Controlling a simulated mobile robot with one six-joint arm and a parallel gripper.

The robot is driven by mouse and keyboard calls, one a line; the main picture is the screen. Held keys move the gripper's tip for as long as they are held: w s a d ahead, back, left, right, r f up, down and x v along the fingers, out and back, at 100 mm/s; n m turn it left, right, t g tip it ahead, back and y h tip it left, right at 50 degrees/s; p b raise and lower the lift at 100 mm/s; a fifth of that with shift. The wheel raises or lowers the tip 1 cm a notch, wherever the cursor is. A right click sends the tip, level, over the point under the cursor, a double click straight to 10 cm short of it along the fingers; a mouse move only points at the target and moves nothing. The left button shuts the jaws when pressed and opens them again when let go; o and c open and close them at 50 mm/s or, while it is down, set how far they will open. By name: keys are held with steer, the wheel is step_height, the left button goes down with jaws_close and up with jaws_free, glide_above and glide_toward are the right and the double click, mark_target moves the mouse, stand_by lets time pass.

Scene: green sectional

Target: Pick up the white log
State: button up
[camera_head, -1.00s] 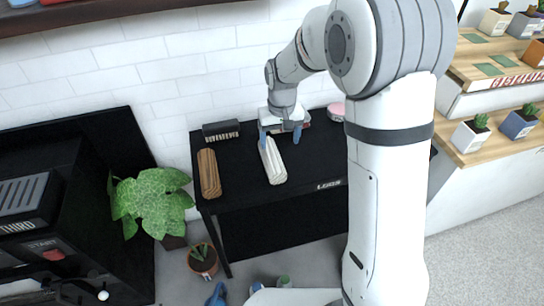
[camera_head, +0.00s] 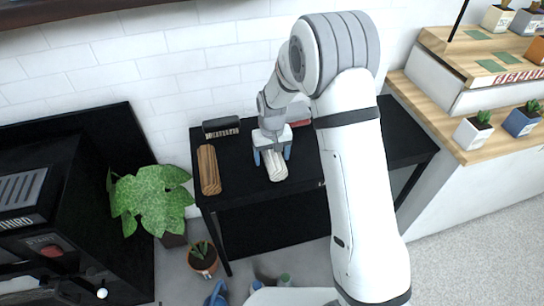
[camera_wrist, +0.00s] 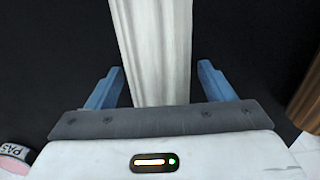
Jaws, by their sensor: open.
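The white log (camera_head: 277,171) lies on the black table, partly hidden under my gripper in the head view. In the wrist view the white log (camera_wrist: 155,50) runs from the top edge down between the two blue fingers. My gripper (camera_head: 272,158) is open, with one finger on each side of the log. In the wrist view my gripper (camera_wrist: 160,85) shows dark gaps between each finger and the log. The height of the fingertips above the table is hard to tell.
A brown log (camera_head: 209,170) lies left of the white log. A dark brush (camera_head: 221,127) sits behind it on the black table (camera_head: 238,183). A red-and-white item (camera_head: 300,120) is behind the gripper. A leafy plant (camera_head: 150,198) stands left of the table.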

steer(key=c, duration=1.2)
steer(key=shift+r, duration=0.15)
steer(key=shift+c, duration=0.2)
